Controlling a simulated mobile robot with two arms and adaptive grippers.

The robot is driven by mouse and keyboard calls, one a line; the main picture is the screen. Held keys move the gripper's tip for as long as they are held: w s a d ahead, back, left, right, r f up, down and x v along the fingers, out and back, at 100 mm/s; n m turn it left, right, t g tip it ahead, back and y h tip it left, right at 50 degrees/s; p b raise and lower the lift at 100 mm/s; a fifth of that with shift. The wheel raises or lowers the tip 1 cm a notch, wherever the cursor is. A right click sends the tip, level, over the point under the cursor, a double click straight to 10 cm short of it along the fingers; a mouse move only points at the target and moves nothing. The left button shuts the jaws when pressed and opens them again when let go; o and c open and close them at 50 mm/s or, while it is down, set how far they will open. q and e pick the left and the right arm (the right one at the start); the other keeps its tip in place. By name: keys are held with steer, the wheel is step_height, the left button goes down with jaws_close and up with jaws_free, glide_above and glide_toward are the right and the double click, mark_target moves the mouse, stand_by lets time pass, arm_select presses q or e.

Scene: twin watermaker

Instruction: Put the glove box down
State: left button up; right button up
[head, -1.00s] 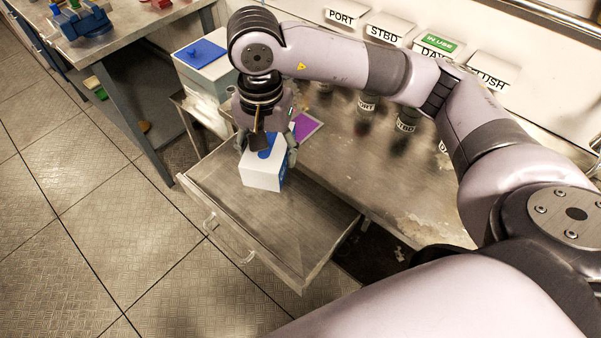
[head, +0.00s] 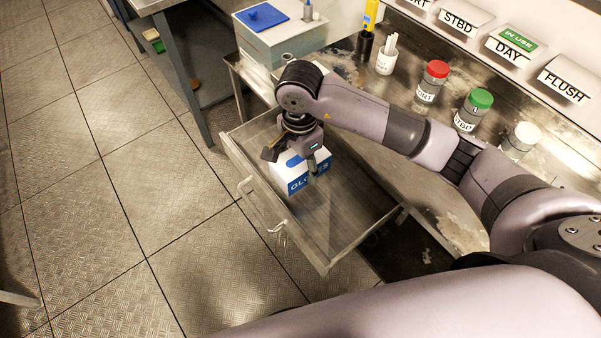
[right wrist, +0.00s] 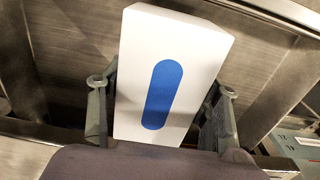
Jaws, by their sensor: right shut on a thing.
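The glove box (head: 304,183) is white with a blue side lettered "GLOVES". It is within the open drawer (head: 341,212), near the drawer's far left end. My right gripper (head: 292,161) is above it, shut on its sides. In the right wrist view the box (right wrist: 194,60) sits between the two fingers, its white top with a blue oval facing the camera. I cannot tell whether its underside touches the drawer floor. My left gripper is not in view.
The steel counter (head: 440,200) beside the drawer carries jars with a red lid (head: 437,69), a green lid (head: 480,99) and a white lid (head: 526,132). A grey box with a blue pad (head: 263,16) stands behind. The drawer's near part is empty.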

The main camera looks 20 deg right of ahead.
step_height(320, 180, down, 5)
steer(key=shift+f+p, duration=0.15)
steer(key=shift+p, duration=0.15)
steer(key=shift+f, duration=0.2)
steer(key=o, duration=1.3)
steer(key=shift+r, duration=0.1)
steer(key=shift+r, duration=0.25)
step_height(320, 180, up, 12)
steer(key=shift+f+b, duration=0.15)
steer(key=shift+b, duration=0.9)
